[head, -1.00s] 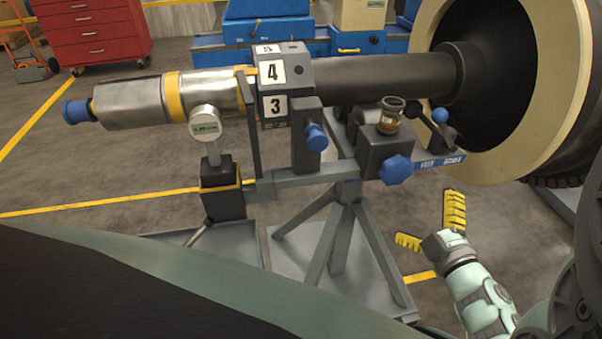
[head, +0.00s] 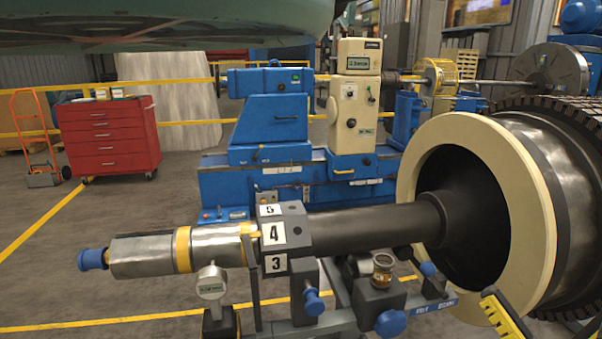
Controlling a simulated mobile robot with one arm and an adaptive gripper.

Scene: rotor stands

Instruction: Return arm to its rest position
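Only part of my gripper (head: 506,318) shows, at the bottom edge right of centre. A yellow finger with dark notches rises there, in front of the lower rim of the large rotor's cream ring (head: 432,160). The rest of the gripper and most of my arm are out of the frame, so its opening is hidden. I see nothing held at the visible finger. The rotor shaft (head: 375,223) runs left from the ring through a dark numbered collar (head: 284,215) to a silver end (head: 140,256) with a blue knob.
A stand with a dial gauge (head: 211,284), blue knobs (head: 390,323) and an amber-filled glass cup (head: 382,268) is below the shaft, left of the finger. Behind are a blue machine (head: 270,180), a red tool cabinet (head: 108,138) and an orange hand truck (head: 32,130). Floor at left is clear.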

